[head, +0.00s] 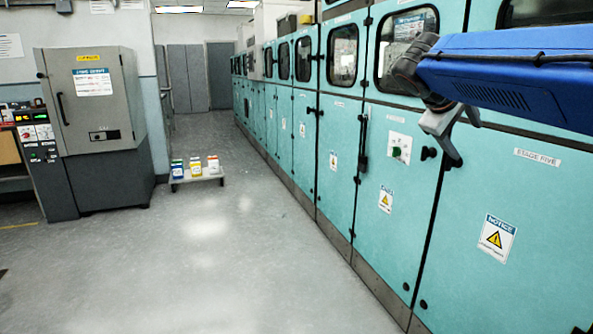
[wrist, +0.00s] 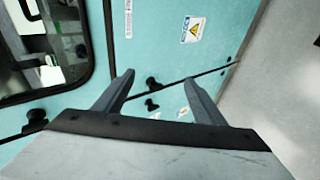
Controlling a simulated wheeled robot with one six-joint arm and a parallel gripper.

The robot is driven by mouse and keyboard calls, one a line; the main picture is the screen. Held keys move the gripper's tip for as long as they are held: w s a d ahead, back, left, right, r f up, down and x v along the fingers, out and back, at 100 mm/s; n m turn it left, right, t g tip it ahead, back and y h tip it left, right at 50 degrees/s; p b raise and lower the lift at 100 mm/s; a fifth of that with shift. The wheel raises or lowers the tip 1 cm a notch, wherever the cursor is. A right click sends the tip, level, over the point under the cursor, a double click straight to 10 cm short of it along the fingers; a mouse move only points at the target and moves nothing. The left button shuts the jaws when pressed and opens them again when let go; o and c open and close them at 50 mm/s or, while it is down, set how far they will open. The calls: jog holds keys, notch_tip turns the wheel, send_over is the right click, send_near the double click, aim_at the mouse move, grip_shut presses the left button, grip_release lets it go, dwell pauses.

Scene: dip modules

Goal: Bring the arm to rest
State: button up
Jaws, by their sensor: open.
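My gripper (head: 449,138) shows at the right of the head view, at the end of my blue arm, in front of the teal cabinets (head: 520,205). In the wrist view my gripper (wrist: 157,97) has its two grey fingers spread apart with nothing between them. Beyond the fingers the wrist view shows a teal cabinet panel (wrist: 165,50) with black knobs and a warning label. I cannot tell how far the fingertips are from the panel.
A low cart (head: 196,177) with several small coloured containers stands on the floor. A grey machine (head: 92,115) with a control panel stands at the left. The grey floor (head: 200,270) in the middle and front is clear.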

jog(key=s+a+f+m+y, duration=0.2)
jog(key=s+a+f+y, duration=0.2)
jog(key=s+f, duration=1)
jog(key=s+a+f+m+g+y, duration=0.1)
jog(key=s+a+f+y, duration=0.3)
jog(key=s+f, duration=1)
notch_tip(320, 180, down, 4)
jog(key=shift+s+a+m+y, duration=0.4)
jog(key=shift+a+m, duration=0.5)
jog(key=shift+a, duration=0.35)
